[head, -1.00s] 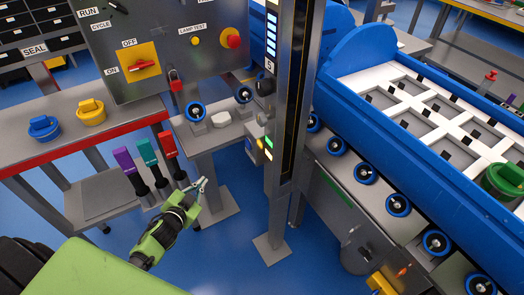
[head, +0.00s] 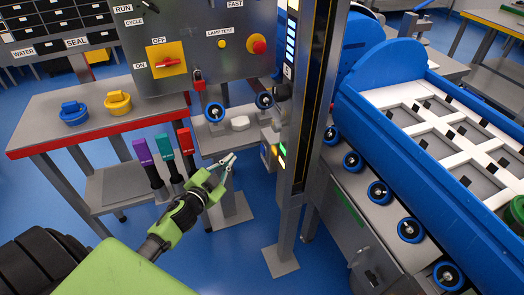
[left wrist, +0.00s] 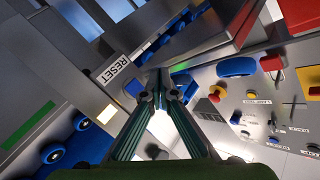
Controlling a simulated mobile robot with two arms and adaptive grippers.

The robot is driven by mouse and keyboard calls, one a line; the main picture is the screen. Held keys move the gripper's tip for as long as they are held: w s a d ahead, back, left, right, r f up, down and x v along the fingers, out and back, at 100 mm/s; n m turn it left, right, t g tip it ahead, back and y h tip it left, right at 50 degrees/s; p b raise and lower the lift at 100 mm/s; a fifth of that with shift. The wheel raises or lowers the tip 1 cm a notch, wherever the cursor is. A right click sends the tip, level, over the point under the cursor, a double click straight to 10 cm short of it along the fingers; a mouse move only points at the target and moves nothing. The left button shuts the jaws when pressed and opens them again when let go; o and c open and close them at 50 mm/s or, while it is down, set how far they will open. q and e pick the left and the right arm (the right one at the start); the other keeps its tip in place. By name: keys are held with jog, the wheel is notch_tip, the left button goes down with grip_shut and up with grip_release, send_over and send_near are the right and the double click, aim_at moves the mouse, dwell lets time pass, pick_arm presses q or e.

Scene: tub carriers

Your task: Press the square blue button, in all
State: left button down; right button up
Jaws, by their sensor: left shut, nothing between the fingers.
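The square blue button (left wrist: 133,89) shows in the left wrist view beside a white RESET label (left wrist: 113,67), on a grey box. In the head view this small box (head: 273,150) sits on the dark post, with lit yellow and green spots; I cannot clearly make out the button there. My left gripper (head: 230,160) is shut and empty, left of the box and apart from it. In the left wrist view its fingertips (left wrist: 160,86) appear just right of the button; I cannot tell the remaining gap. My right gripper is not in view.
The tall post (head: 312,120) stands between a grey control panel (head: 205,70) and a blue-railed carrier (head: 400,150) with rollers. Purple, teal and red handles (head: 163,150) rise left of my gripper. A red-edged bench (head: 60,140) stands at left.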

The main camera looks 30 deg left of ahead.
pick_arm(q)
jog(key=w+d, duration=0.5)
jog(key=shift+w+b, duration=0.35)
jog(key=shift+w, duration=0.05)
dwell(1.3)
jog(key=shift+w+d, duration=0.3)
jog(key=shift+w+d, duration=0.35)
jog(key=shift+w, duration=0.05)
dwell(0.9)
jog(key=shift+s+a, duration=0.6)
jog(key=shift+s, duration=0.1)
jog(key=shift+s+a+p, duration=0.7)
jog(key=shift+s+a, duration=0.95)
jog(key=shift+s, duration=0.25)
